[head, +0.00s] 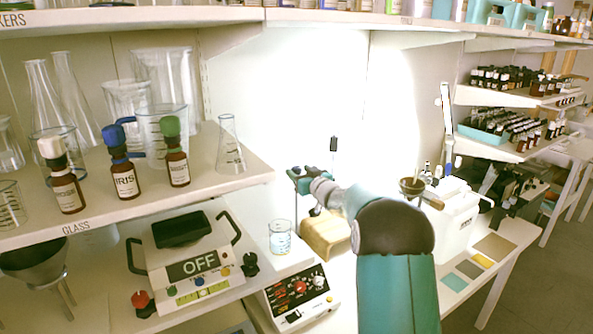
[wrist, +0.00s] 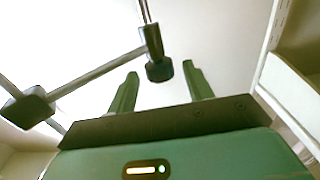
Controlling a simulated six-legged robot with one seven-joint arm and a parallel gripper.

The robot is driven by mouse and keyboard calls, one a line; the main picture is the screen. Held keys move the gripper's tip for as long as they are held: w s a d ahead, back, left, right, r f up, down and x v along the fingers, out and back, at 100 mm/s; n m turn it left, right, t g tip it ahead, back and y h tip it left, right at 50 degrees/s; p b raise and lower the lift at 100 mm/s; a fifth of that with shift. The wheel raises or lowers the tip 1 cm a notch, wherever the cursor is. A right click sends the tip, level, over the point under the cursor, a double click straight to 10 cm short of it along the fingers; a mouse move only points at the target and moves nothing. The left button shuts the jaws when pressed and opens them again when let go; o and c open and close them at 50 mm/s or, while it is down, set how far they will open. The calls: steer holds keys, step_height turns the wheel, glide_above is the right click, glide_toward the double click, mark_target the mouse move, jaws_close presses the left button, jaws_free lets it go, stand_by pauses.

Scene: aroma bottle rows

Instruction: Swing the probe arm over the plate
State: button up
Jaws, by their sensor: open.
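My gripper (head: 309,184) is in front of the bright back wall in the head view, small and partly hidden by my arm. In the wrist view its two green fingers (wrist: 160,69) are open and apart. The probe arm (wrist: 98,76), a grey rod with a dark block (wrist: 27,108) at its left end, runs to a black upright piece (wrist: 154,52) that shows between the fingertips; contact cannot be told. A dark upright tip (head: 334,144) on a thin rod shows above my gripper. A hotplate stirrer (head: 300,290) with red knob stands below; a beaker (head: 280,238) stands on its pale top.
A scale reading OFF (head: 190,264) stands left of the stirrer. The shelf above (head: 110,212) holds glassware and several brown bottles. A tan block (head: 326,236) lies behind my arm, and a white box (head: 452,215) stands to the right.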

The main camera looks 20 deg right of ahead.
steer(key=shift+w+a, duration=0.2)
steer(key=shift+w, duration=1.1)
steer(key=shift+r, duration=0.1)
jaws_close()
